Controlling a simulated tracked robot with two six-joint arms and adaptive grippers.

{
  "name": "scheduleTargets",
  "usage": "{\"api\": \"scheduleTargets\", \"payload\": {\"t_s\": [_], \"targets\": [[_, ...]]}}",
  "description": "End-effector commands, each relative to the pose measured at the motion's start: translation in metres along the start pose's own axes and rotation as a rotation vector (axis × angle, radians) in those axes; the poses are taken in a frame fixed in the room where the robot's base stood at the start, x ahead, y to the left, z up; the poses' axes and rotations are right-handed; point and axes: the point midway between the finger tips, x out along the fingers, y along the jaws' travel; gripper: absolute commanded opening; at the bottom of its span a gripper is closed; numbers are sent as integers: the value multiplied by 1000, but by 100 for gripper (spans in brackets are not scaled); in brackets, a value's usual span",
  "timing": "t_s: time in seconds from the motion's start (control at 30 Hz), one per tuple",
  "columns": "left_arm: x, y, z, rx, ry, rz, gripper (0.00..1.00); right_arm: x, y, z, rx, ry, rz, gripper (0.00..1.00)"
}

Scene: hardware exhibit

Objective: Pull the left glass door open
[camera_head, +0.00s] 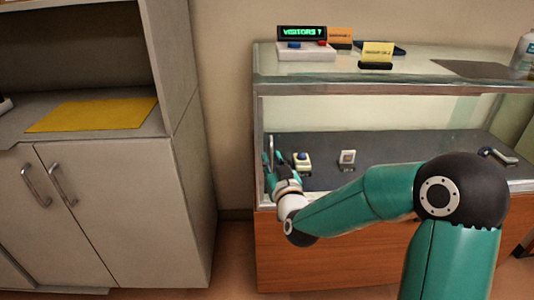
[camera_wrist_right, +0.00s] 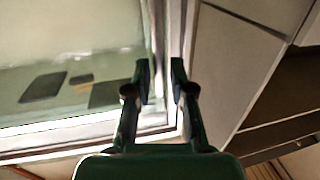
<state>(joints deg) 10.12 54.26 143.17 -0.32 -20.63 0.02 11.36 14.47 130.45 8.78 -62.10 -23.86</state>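The left glass door (camera_head: 330,118) is the left part of the display case's front, and it looks closed. Its upright metal handle (camera_head: 271,150) shows near the left edge. My right gripper (camera_head: 278,178) is at that edge, just below the handle in the head view. In the right wrist view my right gripper (camera_wrist_right: 162,82) has its two fingers apart, with the pale metal edge of the case (camera_wrist_right: 162,45) showing between and behind them. I see nothing clearly held, and contact with the handle cannot be told. My left gripper is not in view.
A grey cabinet (camera_head: 120,200) stands to the left, with a narrow gap to the display case (camera_head: 330,260). Small exhibits (camera_head: 301,160) lie inside. A lit sign (camera_head: 302,32) stands on top.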

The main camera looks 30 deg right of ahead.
Motion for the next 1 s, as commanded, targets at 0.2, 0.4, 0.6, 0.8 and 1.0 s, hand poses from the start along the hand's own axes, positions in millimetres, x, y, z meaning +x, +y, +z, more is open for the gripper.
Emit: {"api": "scheduleTargets", "payload": {"t_s": [0.2, 0.4, 0.6, 0.8, 1.0], "targets": [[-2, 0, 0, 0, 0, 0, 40, 21, 0, 0, 1, 0, 0, 22], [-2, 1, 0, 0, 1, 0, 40, 25, -1, 0, 0, 0, -1, 22], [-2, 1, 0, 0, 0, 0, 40, 24, -1, 0, 0, 0, -1, 12], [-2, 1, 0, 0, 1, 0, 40, 24, -1, 0, 0, 0, -2, 0], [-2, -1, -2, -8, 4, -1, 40, 18, -19, 0, 1, -2, -13, 0]]}}
